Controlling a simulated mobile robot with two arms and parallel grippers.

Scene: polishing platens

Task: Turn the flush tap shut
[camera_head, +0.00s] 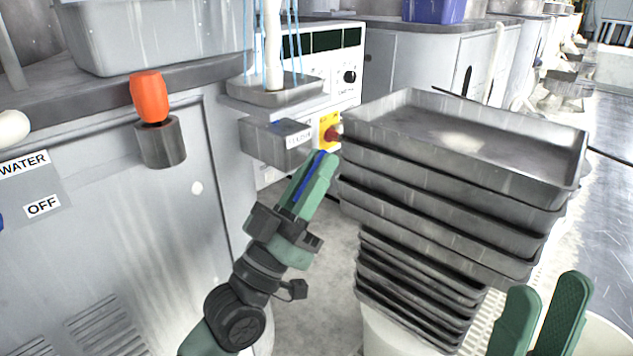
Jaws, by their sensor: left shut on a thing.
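The flush tap's grey block, with a label that seems to read FLUSH (276,141), sticks out from the machine front below a small tray. My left gripper (313,180) is just below and right of this block. Its green fingers are shut on a narrow blue handle (303,188), which shows as a strip between them. The fingers hide most of the handle and where it joins the tap. My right gripper (540,318) is at the bottom right, with its two green fingers apart and nothing between them.
A tall stack of grey metal trays (440,165) stands close right of my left gripper. A red button on a yellow plate (330,131) is just behind the gripper tip. An orange knob (149,97) and a WATER OFF label (42,207) are at left. Thin bluish streams fall around a white post (273,45).

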